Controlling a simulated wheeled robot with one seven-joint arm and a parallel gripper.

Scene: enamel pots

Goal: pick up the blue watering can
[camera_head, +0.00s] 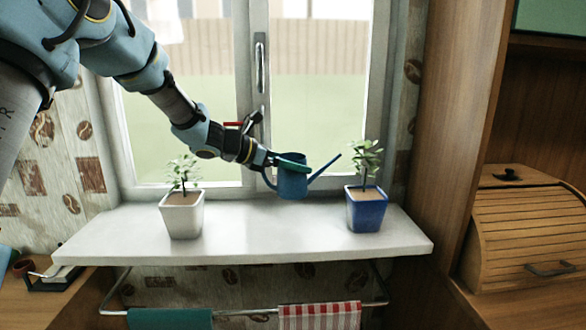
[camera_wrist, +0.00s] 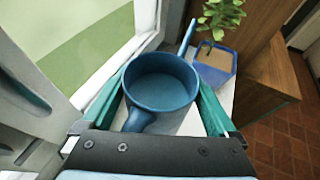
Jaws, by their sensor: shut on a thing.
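The blue watering can (camera_head: 293,182) is upright over the white windowsill, between the two potted plants, with its spout pointing right. It also shows in the wrist view (camera_wrist: 161,88), open top toward the camera, with its handle nearest me. My gripper (camera_head: 285,161) reaches it from the left. In the wrist view its green fingers (camera_wrist: 160,92) lie on either side of the can's body, shut on it. In the head view the can's base looks slightly above the sill, but I cannot be sure of the gap.
A white pot with a plant (camera_head: 182,214) stands on the sill (camera_head: 270,240) at left. A blue pot with a plant (camera_head: 366,210) stands at right, close to the spout. The window (camera_head: 255,100) is behind. A rail with towels (camera_head: 320,315) hangs below. A wooden bread box (camera_head: 525,225) is at right.

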